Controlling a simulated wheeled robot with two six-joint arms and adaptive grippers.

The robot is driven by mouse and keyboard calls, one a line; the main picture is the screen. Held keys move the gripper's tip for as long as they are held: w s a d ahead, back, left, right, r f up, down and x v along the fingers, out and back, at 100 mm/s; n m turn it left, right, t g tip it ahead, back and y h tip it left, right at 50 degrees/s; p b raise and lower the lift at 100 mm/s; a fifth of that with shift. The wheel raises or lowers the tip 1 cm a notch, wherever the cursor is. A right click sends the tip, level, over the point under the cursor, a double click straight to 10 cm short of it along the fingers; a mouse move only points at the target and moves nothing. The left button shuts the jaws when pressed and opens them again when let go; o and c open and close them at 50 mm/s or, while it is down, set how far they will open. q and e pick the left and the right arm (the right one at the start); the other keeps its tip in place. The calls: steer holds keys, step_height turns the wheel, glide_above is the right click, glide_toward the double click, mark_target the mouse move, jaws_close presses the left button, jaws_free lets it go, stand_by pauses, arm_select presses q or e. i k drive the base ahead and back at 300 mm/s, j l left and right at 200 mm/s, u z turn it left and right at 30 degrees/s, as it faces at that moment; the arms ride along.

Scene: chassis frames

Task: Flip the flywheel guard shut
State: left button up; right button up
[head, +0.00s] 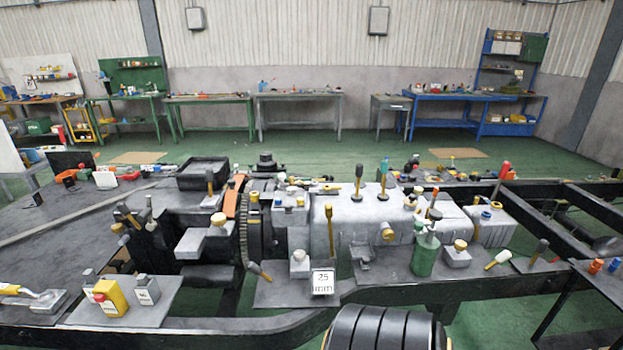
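The toothed flywheel (243,235) stands upright on edge in the middle of the chassis assembly, left of the grey engine and gearbox housings. An orange-brown upright plate (231,200) stands beside the flywheel's upper left edge. It may be the flywheel guard, tilted up, but I cannot tell for sure, and its hinge is too small to make out. Dark parts partly hide the flywheel's left side. Neither of my grippers shows in the head view.
A green bottle (425,255), a white "25 mm" block (322,282) and a yellow block (110,298) stand in front. Dark frame rails (200,327) cross the foreground. Workbenches line the back wall.

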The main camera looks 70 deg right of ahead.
mark_target(231, 197)
steer(key=z, duration=1.6)
steer(key=l+z, duration=0.1)
steer(key=l, duration=0.3)
steer(key=i, duration=0.05)
